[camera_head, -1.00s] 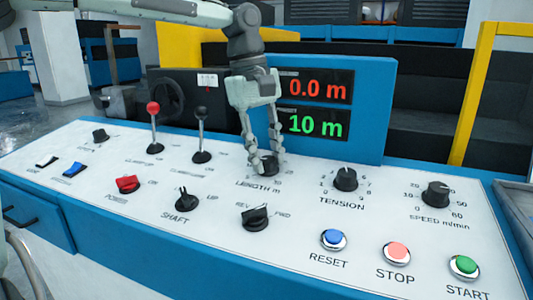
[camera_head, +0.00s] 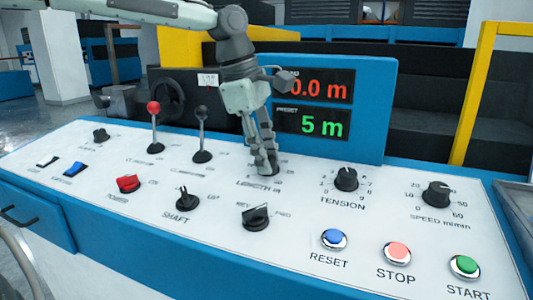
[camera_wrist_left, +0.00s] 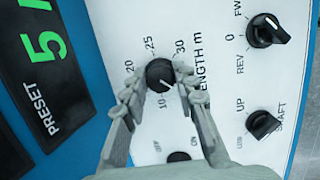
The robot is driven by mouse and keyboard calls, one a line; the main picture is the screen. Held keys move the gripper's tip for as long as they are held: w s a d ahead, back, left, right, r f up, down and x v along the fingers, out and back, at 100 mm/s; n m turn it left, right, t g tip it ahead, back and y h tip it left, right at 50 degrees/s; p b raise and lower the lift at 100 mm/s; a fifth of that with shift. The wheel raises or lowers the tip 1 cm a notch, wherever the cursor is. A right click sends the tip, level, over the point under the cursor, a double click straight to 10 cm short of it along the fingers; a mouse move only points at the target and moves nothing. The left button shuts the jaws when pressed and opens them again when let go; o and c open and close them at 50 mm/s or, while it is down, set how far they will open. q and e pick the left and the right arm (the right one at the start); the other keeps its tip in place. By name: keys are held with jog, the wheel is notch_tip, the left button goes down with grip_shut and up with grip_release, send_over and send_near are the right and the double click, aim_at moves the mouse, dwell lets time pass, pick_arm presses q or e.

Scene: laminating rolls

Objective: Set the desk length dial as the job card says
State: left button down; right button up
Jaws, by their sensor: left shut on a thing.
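The black length dial (camera_wrist_left: 160,74) sits on the white desk panel beside the "LENGTH m" lettering, with marks such as 10, 20, 25 and 30 around it. My left gripper (camera_head: 265,168) comes down from above and is shut on the dial; in the left wrist view its two fingers (camera_wrist_left: 158,88) stand on either side of the knob. The fingers mostly hide the dial in the head view. The preset display (camera_head: 313,123) reads 5 m in green, and the red display (camera_head: 320,87) above it reads 0.0 m. I see no job card I can read.
The tension knob (camera_head: 346,179) and speed knob (camera_head: 437,194) are to the right. The forward/reverse switch (camera_head: 256,217) and shaft switch (camera_head: 187,200) are in front. Two levers, red-topped (camera_head: 154,128) and black (camera_head: 202,132), stand upright to the left of the gripper.

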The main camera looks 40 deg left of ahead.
pick_arm(q)
jog(key=c, duration=1.2)
grip_release()
jog(key=v, duration=1.2)
jog(key=shift+r, duration=0.1)
